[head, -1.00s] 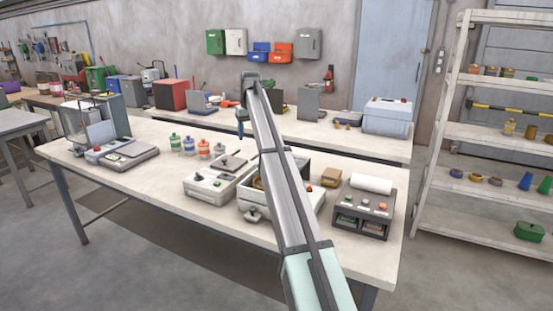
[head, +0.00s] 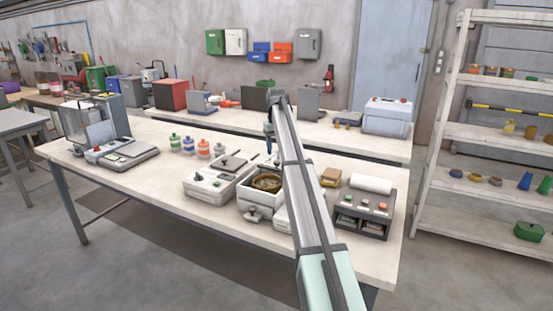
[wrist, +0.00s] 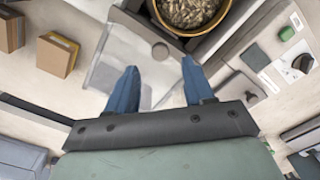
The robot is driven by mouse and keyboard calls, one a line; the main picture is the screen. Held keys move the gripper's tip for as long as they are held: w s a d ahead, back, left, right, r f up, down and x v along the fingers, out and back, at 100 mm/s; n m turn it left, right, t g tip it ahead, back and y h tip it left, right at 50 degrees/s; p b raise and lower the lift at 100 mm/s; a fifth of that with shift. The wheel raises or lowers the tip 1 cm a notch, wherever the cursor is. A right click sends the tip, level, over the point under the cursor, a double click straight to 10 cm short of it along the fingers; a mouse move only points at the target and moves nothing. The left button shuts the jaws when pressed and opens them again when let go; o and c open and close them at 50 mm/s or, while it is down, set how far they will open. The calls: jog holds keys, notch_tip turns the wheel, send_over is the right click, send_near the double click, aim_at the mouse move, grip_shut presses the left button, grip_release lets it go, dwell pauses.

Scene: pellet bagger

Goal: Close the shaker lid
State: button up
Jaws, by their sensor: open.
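The shaker (head: 250,202) is a pale box on the front bench, left of my arm. Its round brown-rimmed bowl is uncovered and also shows in the wrist view (wrist: 227,22), full of small pellets. A grey see-through panel (wrist: 112,62), which looks like the lid, lies beside the bowl in the wrist view, swung away from it. My gripper (wrist: 160,88) is open and empty, with its two blue fingers over this panel; I cannot tell whether they touch it. In the head view my gripper (head: 269,146) points down above the bench, and my arm hides part of the shaker.
Tan boxes (wrist: 57,54) stand beside the panel. A grey control unit with a white roll (head: 362,212) is on the right of the bench. A flat-topped machine (head: 210,186) and several small bottles (head: 189,146) are to the left.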

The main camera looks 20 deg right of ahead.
aim_at(277, 162)
jog(key=shift+f, duration=2.4)
grip_shut()
